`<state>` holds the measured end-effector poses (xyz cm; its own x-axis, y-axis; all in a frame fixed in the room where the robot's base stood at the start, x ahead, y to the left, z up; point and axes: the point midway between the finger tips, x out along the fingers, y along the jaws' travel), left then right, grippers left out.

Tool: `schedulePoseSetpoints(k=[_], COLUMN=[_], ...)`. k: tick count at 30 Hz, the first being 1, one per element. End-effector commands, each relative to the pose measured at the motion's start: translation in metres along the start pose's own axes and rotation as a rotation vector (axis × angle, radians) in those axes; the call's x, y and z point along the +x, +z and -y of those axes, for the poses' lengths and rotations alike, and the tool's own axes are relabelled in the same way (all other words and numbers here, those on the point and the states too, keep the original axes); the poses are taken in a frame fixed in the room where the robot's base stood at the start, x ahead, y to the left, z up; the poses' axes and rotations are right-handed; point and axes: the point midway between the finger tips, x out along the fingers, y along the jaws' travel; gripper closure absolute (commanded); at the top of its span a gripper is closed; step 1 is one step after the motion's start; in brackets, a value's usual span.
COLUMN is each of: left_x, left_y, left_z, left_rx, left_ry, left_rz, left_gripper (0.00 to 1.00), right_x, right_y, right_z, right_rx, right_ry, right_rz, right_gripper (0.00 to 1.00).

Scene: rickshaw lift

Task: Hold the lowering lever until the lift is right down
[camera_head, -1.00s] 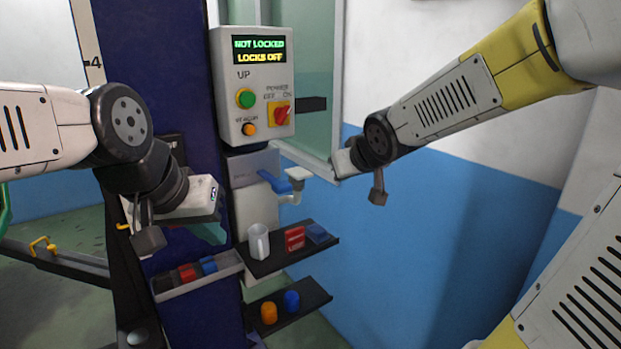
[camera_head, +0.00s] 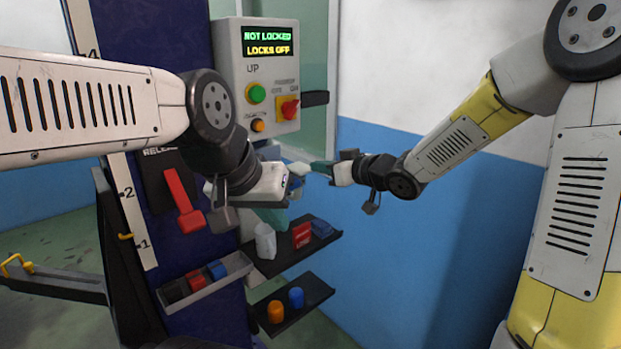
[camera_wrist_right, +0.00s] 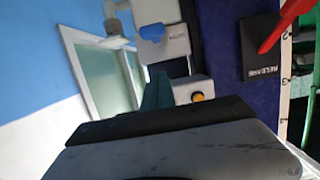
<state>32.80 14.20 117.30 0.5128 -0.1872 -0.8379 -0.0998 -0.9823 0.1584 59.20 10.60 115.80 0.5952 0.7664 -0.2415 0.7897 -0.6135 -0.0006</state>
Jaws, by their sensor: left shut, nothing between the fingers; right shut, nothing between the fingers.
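The blue lowering lever (camera_head: 294,153) sits on a grey box under the control box and is partly hidden behind my grippers. In the right wrist view the lever (camera_wrist_right: 152,32) shows on its grey labelled box (camera_wrist_right: 165,12). My right gripper (camera_head: 319,167) is shut and empty, its teal fingertips close to the lever; I cannot tell if they touch. My left gripper (camera_head: 271,217) is shut and empty, in front of the grey box and above the shelf. A lift arm (camera_head: 50,284) with a yellow hook is low at the left.
The control box (camera_head: 232,70) reads NOT LOCKED, LOCKS OFF. A red release lever (camera_head: 180,200) hangs on the blue column (camera_head: 195,252). Below are a tray (camera_head: 200,290) of small blocks, a shelf (camera_head: 262,266) with a white mug (camera_head: 265,240), and a lower shelf (camera_head: 270,318). The blue wall area at right is free.

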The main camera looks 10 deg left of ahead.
Motion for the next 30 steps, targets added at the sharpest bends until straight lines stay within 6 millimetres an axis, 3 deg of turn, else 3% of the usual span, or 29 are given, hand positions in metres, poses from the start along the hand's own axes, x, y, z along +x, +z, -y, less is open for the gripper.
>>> schedulePoseSetpoints(k=[8,20,24,30], left_x=[0.000,0.000,0.000,0.000], left_y=[0.000,0.000,0.000,0.000], left_z=[0.000,0.000,0.000,0.000], left_rx=[0.000,0.000,0.000,0.000], left_ry=[0.000,0.000,0.000,0.000], left_rz=[0.000,0.000,0.000,0.000], left_gripper=[1.00,1.00,1.00,1.00], right_x=[0.021,0.104,0.106,0.109], right_y=[0.001,0.001,0.025,0.038], right_z=[0.001,0.001,0.000,0.000], right_rx=[0.001,0.001,0.001,0.000], right_ry=[-0.002,-0.001,0.001,0.002], right_rz=[0.001,0.002,0.004,0.002], right_gripper=[1.00,1.00,1.00,1.00])
